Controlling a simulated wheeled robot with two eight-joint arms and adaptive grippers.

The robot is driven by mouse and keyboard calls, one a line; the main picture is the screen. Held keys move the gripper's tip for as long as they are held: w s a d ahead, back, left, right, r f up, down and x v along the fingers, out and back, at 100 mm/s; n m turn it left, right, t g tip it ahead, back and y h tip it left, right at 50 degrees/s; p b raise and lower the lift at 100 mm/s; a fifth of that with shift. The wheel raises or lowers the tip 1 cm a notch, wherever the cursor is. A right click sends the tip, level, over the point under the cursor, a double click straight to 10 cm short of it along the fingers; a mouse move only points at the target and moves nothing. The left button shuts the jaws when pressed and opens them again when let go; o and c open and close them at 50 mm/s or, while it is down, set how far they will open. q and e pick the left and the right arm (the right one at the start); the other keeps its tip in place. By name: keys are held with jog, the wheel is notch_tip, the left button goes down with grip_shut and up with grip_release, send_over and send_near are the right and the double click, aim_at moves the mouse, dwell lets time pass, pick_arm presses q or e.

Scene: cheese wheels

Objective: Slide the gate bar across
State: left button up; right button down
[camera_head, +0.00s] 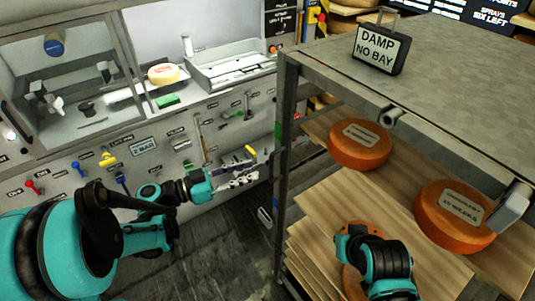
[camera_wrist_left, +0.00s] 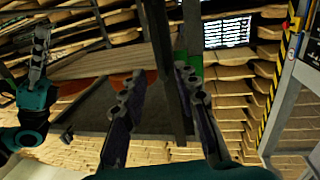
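I cannot pick out the gate bar with certainty. A grey metal rack (camera_head: 284,95) stands at the right, and small grey blocks sit along its top edge, one near the middle (camera_head: 391,117) and one at the right (camera_head: 513,206). My left gripper (camera_head: 252,166) is left of the rack's near left post, apart from it. In the left wrist view its two fingers (camera_wrist_left: 160,92) are spread with nothing between their tips; a dark post (camera_wrist_left: 160,40) shows beyond them. My right arm's wrist is over the lower shelf; its gripper (camera_wrist_left: 40,45) shows small at the left of the wrist view, fingers unclear.
Orange cheese wheels lie on the wooden shelves, at the back (camera_head: 360,146) and at the right (camera_head: 455,217); another is partly hidden under my right wrist. A wall panel with knobs (camera_head: 145,148) is at the left.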

pick_arm(q)
jog(key=b, duration=0.1)
send_over(271, 181)
jog(key=shift+w+r, duration=0.2)
jog(key=shift+w, duration=0.1)
grip_shut()
